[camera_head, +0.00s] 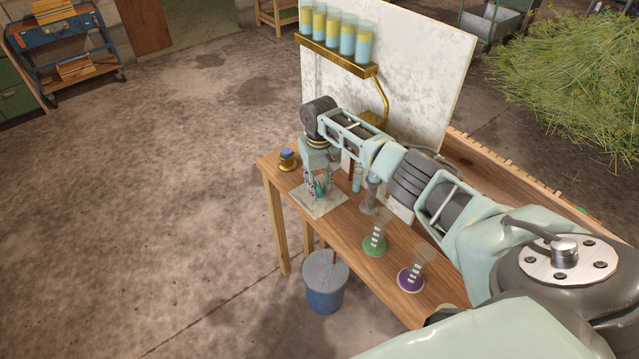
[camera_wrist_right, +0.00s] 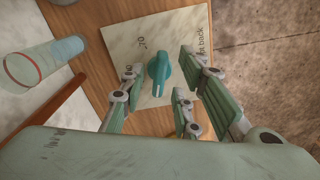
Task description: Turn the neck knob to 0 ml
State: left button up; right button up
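The neck knob is a teal pointer knob (camera_wrist_right: 158,70) on a pale marble-like plate (camera_wrist_right: 195,35) with printed marks, among them "70" and a word ending in "back". In the head view the plate (camera_head: 326,207) lies on the wooden table, with the knob (camera_head: 320,188) partly hidden by my gripper. My right gripper (camera_head: 317,185) points down over the plate. In the right wrist view its fingers (camera_wrist_right: 152,98) are spread apart, with the knob between and just beyond them. Contact with the knob cannot be told. My left gripper is not in view.
A glass cylinder (camera_wrist_right: 42,65) with a red ring stands beside the plate. Flasks with green (camera_head: 374,246) and purple (camera_head: 410,280) bases stand on the table (camera_head: 345,240). A small brass jar (camera_head: 287,160) is at the far corner. A blue bucket (camera_head: 325,290) stands on the floor.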

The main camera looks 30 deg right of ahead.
aim_at(319, 187)
notch_tip(319, 187, up, 12)
dwell(0.6)
